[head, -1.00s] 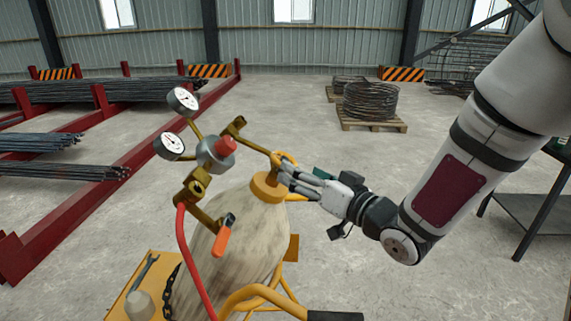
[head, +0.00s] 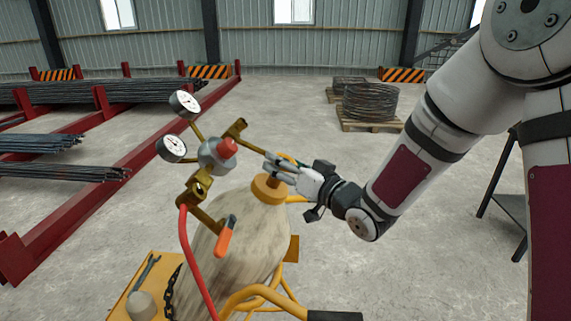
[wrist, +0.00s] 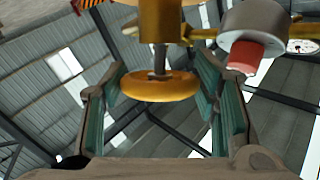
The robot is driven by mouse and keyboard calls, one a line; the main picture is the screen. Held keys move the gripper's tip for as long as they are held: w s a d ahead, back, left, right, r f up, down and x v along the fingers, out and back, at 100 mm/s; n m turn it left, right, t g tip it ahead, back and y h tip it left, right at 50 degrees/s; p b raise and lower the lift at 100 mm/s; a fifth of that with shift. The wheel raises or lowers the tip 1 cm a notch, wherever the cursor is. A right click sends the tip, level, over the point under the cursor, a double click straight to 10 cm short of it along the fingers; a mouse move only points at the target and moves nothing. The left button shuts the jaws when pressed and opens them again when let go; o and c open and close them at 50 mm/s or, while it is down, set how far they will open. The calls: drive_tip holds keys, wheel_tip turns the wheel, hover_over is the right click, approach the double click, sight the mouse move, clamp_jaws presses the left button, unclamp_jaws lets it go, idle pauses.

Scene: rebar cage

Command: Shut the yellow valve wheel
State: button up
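The yellow valve wheel (wrist: 160,87) sits on a stem under a brass valve body in the wrist view, between the teal pads of my gripper (wrist: 160,105). The pads stand wide apart, one on each side of the rim. Whether they touch it is not clear. In the head view my gripper (head: 277,168) is at the valve above the cylinder's yellow collar (head: 268,189), and its fingers hide most of the wheel. The tan cylinder (head: 240,245) stands upright in its cart.
Beside the wheel are the regulator with a red knob (head: 227,147), two gauges (head: 185,103), an orange-handled valve (head: 225,237) and a red hose (head: 188,255). Yellow cart tubes (head: 262,298) run in front. Rebar racks (head: 95,125) stand left. Floor to the right is mostly clear.

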drive_tip(key=shift+s+a+r+m+h+p, duration=0.1)
drive_tip(key=shift+r+m+h+p, duration=0.05)
drive_tip(key=shift+m+h+p, duration=0.25)
drive_tip(key=shift+c, duration=0.2)
drive_tip(key=shift+m+t+h, duration=0.4)
drive_tip(key=shift+h, duration=0.1)
drive_tip(key=o, duration=1.2)
drive_tip(key=v, duration=0.7)
drive_tip(key=shift+s+d, duration=0.15)
drive_tip(key=shift+d, duration=0.05)
